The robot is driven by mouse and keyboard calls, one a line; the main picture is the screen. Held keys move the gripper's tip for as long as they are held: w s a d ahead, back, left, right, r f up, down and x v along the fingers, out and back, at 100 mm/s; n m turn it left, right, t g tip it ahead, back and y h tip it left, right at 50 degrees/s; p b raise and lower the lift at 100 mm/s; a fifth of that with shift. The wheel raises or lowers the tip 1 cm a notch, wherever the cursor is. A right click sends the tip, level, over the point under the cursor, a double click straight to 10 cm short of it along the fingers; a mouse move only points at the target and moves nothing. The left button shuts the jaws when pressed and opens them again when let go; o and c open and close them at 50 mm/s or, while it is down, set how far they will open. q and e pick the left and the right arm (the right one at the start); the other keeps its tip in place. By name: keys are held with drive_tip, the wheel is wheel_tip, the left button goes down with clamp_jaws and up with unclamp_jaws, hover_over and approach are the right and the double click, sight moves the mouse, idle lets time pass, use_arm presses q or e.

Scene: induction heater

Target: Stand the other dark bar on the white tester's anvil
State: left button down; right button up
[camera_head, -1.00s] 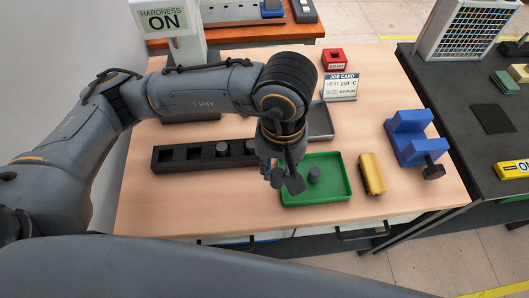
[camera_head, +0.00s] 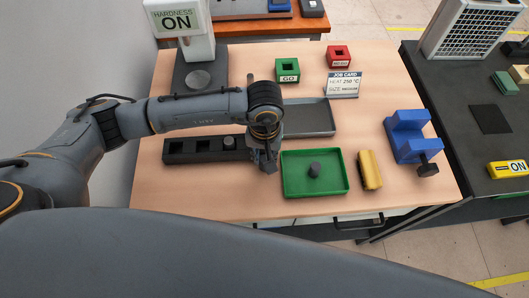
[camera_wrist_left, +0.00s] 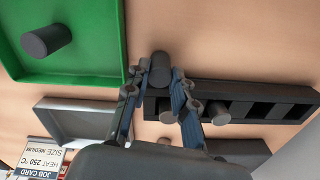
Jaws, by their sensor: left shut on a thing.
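My left gripper (camera_head: 268,160) is beside the right end of the black rack, left of the green tray (camera_head: 285,189). In the left wrist view its fingers (camera_wrist_left: 158,90) are shut on a dark bar (camera_wrist_left: 160,66). Another dark bar (camera_head: 314,169) is in the green tray; it also shows in the left wrist view (camera_wrist_left: 46,40). The white tester (camera_head: 196,45) stands at the back left, with a round anvil (camera_head: 198,79) on its dark base. The anvil looks bare. My right gripper is not in view.
The black rack (camera_head: 180,158) holds a grey bar (camera_head: 228,142); the left wrist view shows bar tops there (camera_wrist_left: 217,112). A grey tray (camera_head: 310,118), yellow block (camera_head: 370,169), blue vise (camera_head: 409,137), job card (camera_head: 343,84), green GO bin (camera_head: 288,70) and red bin (camera_head: 339,58) surround the work area.

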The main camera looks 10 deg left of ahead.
use_arm(q)
drive_tip(key=shift+f, duration=0.1)
drive_tip(key=shift+f+b, duration=0.15)
drive_tip(key=shift+b, duration=0.15)
drive_tip(key=c, duration=1.1)
unclamp_jaws()
